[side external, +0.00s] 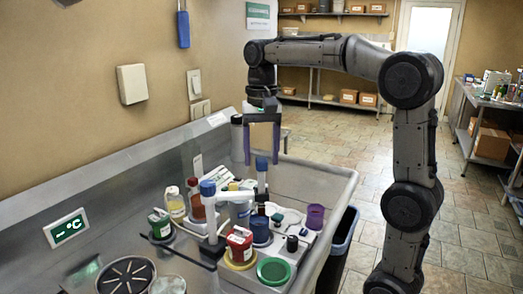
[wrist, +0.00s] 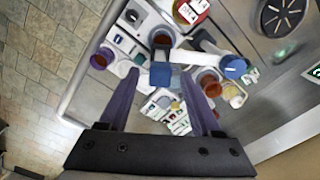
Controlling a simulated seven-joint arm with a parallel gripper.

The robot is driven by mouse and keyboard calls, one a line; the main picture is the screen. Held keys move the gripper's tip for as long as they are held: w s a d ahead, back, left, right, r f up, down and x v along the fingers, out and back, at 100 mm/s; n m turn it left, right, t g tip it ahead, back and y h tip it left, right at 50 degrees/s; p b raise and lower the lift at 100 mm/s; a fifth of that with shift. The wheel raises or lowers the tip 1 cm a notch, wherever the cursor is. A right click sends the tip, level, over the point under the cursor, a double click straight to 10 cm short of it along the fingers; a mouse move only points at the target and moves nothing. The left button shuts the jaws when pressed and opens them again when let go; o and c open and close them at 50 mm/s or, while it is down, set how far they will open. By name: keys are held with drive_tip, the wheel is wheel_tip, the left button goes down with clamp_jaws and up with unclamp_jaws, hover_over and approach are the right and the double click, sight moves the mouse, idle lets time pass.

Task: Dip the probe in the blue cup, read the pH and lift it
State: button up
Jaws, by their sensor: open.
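The probe, with a blue cap (side external: 262,164) and a dark shaft, stands upright at the end of a white stand arm (side external: 236,196). Its square blue cap also shows in the wrist view (wrist: 160,76). My gripper (side external: 261,159) is open and empty, pointing down, with its purple fingers at the height of the cap or just above it. In the wrist view the fingers (wrist: 159,80) lie to either side of the cap; I cannot tell how deep they reach. The blue cup (side external: 261,232), holding brown liquid (wrist: 162,38), stands near the shaft's lower end. The probe's tip is hidden.
The stand's blue-topped post (side external: 208,188) rises left of the probe. The metal basin's rim (side external: 330,228) lies to the right.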

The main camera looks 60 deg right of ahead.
wheel_tip(320, 180, up, 12)
idle(0.6)
idle(1.2)
